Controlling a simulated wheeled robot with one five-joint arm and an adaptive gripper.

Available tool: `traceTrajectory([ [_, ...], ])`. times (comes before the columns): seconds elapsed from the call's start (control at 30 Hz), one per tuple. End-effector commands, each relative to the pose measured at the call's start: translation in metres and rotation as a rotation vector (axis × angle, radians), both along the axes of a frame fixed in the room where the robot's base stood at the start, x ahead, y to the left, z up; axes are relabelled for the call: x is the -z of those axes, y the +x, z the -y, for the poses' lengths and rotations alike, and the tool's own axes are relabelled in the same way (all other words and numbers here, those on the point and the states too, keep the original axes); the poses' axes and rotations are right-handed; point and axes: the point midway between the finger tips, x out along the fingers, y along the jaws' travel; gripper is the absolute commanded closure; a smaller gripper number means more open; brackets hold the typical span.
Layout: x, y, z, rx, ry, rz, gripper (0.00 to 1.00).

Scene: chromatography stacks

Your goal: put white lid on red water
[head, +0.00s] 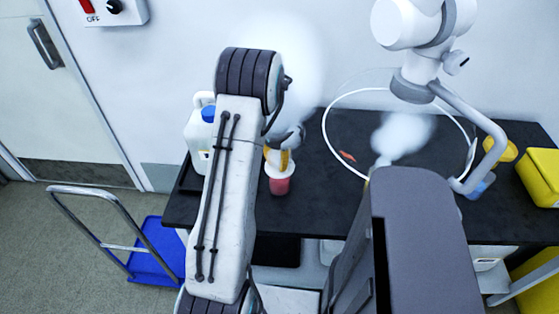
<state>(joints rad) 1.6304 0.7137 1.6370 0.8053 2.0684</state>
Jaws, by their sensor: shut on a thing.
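A cup of red water (280,186) stands on the black bench in the middle of the head view, just beyond my arm. A white lid (269,170) shows as a pale disc at the cup's top, partly hidden by my gripper. My gripper (280,164), with yellowish fingers, points down over the cup and is shut on the white lid. I cannot tell whether the lid touches the rim or is a little above it.
A white jug with a blue cap (208,114) stands left of my arm on the black bench (310,200). A clear round hood (337,165) hangs at right, near a small red item (347,157). Yellow containers (540,178) are far right; a blue trolley (155,255) stands on the floor.

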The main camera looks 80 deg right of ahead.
Motion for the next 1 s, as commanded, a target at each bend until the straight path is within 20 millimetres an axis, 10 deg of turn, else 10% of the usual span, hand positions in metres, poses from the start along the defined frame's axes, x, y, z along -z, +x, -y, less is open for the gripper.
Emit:
traceTrajectory([
  [0.87,0.0089,0.0001,0.0001,0.0,0.0,0.0,1.0],
  [0.9,0.0089,0.0001,0.0001,0.0,0.0,0.0,0.78],
  [1.0,0.0088,0.0001,0.0001,0.0,0.0,0.0,0.69],
])
